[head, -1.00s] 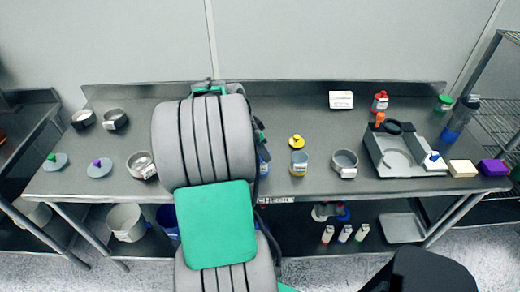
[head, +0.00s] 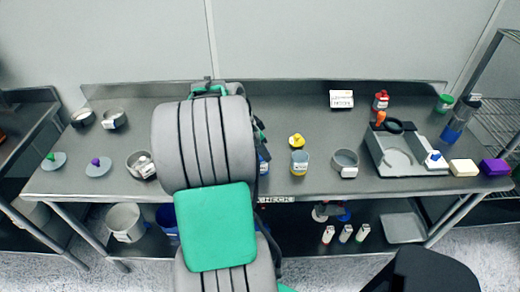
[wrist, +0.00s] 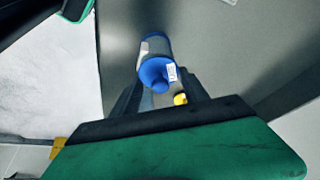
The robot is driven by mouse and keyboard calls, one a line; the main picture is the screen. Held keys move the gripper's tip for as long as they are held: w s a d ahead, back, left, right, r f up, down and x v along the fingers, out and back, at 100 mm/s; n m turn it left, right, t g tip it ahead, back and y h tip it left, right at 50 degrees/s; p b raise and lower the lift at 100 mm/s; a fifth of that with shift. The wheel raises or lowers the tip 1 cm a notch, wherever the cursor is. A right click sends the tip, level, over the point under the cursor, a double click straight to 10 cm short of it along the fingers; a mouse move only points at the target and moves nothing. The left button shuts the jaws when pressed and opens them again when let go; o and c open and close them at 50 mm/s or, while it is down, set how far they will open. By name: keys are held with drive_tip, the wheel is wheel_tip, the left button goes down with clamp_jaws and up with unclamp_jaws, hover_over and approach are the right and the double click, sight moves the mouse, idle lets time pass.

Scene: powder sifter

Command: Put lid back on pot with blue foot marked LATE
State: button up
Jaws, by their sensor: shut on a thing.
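In the wrist view, a blue lid with a round knob (wrist: 157,73) sits between the fingers of my gripper (wrist: 160,88), which is shut on it. A grey cylinder with blue at its far end (wrist: 153,48) shows beyond the lid. I cannot tell whether the lid touches it. A small white label (wrist: 171,72) shows beside the lid, its word unreadable. In the head view, my arm hides the gripper and most of a blue-footed pot (head: 263,164) just right of it.
A yellow lid (head: 296,140) and a yellow-footed pot (head: 299,163) stand right of my arm. A grey sieve (head: 345,161) and a scale (head: 402,152) are farther right. Two knobbed discs (head: 98,168) and several metal pans (head: 141,165) lie left.

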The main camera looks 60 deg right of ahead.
idle(0.8)
drive_tip(key=o, duration=1.4)
drive_tip(key=o, duration=0.5)
drive_tip(key=shift+r+p, duration=2)
drive_tip(key=shift+r, duration=1.5)
drive_tip(key=shift+c, duration=0.7)
clamp_jaws()
